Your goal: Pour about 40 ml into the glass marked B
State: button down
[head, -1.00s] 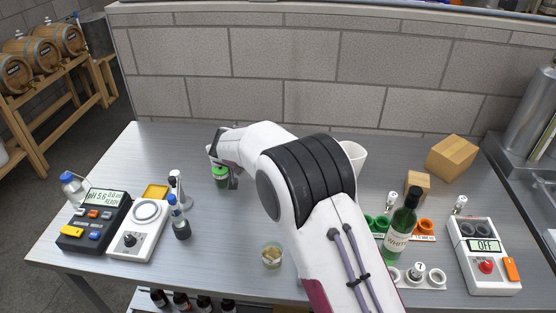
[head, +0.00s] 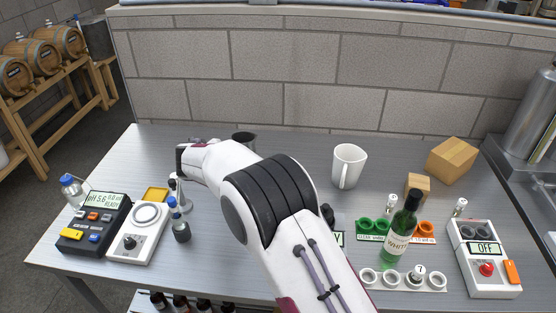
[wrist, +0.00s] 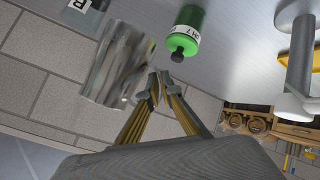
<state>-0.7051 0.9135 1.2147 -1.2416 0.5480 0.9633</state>
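A shiny grey, see-through-looking cylinder (wrist: 118,65) is left of my fingertips in the wrist view, and I cannot tell whether it touches them. A white tag marked B (wrist: 80,4) lies near it at the top edge. A dark cup rim (head: 244,137) shows behind my arm in the head view. A green bottle labelled pH 7 (wrist: 187,30) with a dark cap is just beyond the fingertips. My gripper (wrist: 158,80) has its fingertips together with nothing visible between them. A green wine bottle labelled WHITE (head: 397,242) stands upright at the right, far from my gripper.
A white mug (head: 348,167) stands at the back. Ring holders (head: 402,281), cardboard boxes (head: 452,160) and a switch box (head: 486,258) are at right.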

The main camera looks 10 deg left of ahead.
jog(key=shift+a+n+h, duration=0.2)
jog(key=shift+n+h, duration=0.1)
jog(key=shift+h, duration=0.1)
dwell(0.4)
